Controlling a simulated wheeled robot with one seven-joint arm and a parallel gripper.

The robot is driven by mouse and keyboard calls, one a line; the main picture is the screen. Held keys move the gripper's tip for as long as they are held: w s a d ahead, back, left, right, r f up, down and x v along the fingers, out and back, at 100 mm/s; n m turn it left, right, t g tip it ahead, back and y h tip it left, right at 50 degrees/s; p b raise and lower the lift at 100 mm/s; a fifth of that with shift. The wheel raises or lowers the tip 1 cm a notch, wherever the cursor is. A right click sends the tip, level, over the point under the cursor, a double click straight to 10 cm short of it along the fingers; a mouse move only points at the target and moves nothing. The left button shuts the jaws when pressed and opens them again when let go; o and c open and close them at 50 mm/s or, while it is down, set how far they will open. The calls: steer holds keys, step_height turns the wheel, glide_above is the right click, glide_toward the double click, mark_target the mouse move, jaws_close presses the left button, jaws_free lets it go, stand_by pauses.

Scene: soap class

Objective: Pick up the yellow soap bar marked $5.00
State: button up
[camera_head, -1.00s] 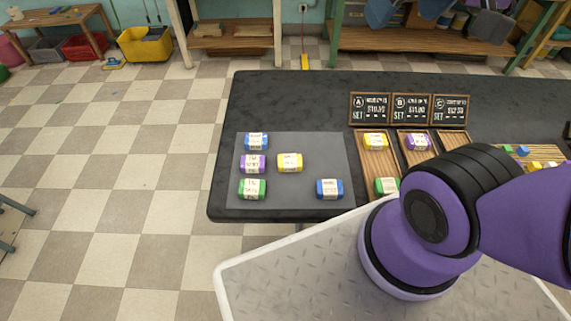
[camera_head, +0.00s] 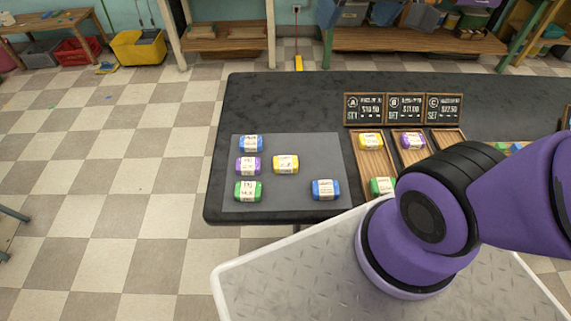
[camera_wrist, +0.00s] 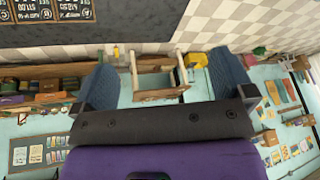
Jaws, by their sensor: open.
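A yellow soap bar (camera_head: 286,165) with a white label lies on the grey mat (camera_head: 300,200) on the dark table, in the head view. Its label is too small to read. A second yellow soap bar (camera_head: 371,141) lies in the left wooden tray (camera_head: 374,165). My gripper (camera_wrist: 166,80) shows only in the wrist view, with its two fingers wide apart and nothing between them. It points toward the room, away from the mat, and no soap shows in that view. The head view shows my purple arm but not the gripper.
Blue (camera_head: 251,144), purple (camera_head: 248,166) and green (camera_head: 248,191) soap bars lie left of the yellow one; another blue bar (camera_head: 325,189) lies to its right. Three price boards (camera_head: 404,108) stand behind the trays. My arm covers the table's right part.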

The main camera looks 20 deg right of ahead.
steer(key=w+a+f+g+y, duration=0.1)
steer(key=w+a+f, duration=0.3)
steer(key=w+f, duration=0.45)
steer(key=m+g+h, duration=0.2)
steer(key=m+g, duration=0.1)
steer(key=m, duration=0.1)
glide_above(286, 162)
steer(key=f, duration=3.7)
steer(key=shift+s+a+f, duration=0.15)
steer(key=shift+s+f, duration=0.1)
steer(key=shift+f, duration=0.05)
steer(key=shift+w+f, duration=0.2)
steer(key=shift+f, duration=1.3)
steer(key=shift+w+f, duration=0.15)
steer(key=shift+f, duration=1.3)
steer(key=c, duration=0.8)
